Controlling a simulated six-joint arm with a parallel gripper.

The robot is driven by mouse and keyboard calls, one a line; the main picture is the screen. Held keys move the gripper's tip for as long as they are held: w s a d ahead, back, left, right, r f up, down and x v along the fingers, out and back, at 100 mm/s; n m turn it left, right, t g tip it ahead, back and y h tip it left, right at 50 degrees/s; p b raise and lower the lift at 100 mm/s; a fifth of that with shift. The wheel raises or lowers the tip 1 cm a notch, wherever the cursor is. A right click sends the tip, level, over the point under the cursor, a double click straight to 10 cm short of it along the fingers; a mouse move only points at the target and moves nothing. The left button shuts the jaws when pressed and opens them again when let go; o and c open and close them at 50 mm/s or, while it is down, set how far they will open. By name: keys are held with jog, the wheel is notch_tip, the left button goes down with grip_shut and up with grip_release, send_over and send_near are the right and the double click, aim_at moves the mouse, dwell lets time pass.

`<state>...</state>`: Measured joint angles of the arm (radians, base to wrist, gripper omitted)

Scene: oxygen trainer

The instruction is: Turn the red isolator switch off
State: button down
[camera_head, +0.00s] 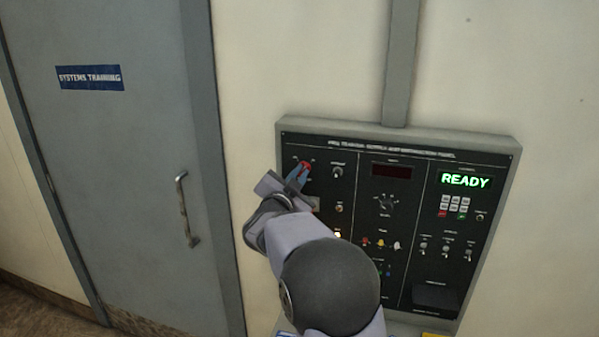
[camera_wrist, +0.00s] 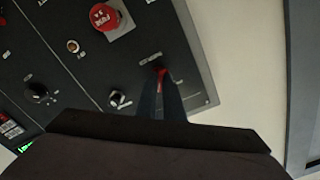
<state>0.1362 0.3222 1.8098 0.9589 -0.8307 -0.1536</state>
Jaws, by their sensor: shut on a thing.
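The red isolator switch (camera_head: 304,167) is at the upper left of the black control panel in the head view. My gripper (camera_head: 297,177) is at it, with its bluish fingers shut on the red handle. In the wrist view the red handle (camera_wrist: 162,76) shows between the fingertips of my gripper (camera_wrist: 162,85). The fingers cover much of the handle, and its lettering is too small to read, so I cannot tell its exact setting.
The panel (camera_head: 404,140) carries several knobs, toggles and coloured buttons, and a green READY display (camera_head: 465,181). In the wrist view a red round button (camera_wrist: 105,17) and a small knob (camera_wrist: 119,99) sit near the switch. A grey door (camera_head: 130,170) stands left.

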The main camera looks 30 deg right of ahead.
jog(key=n+p, duration=0.3)
jog(key=n, duration=0.1)
jog(key=shift+r, duration=0.15)
jog(key=n+p, duration=0.3)
jog(key=n, duration=0.2)
jog(key=n+p, duration=0.2)
jog(key=n, duration=0.1)
jog(key=shift+n, duration=0.3)
jog(key=shift+n+p, duration=0.85)
jog(key=shift+n, duration=0.75)
jog(key=c, duration=1.9)
grip_release()
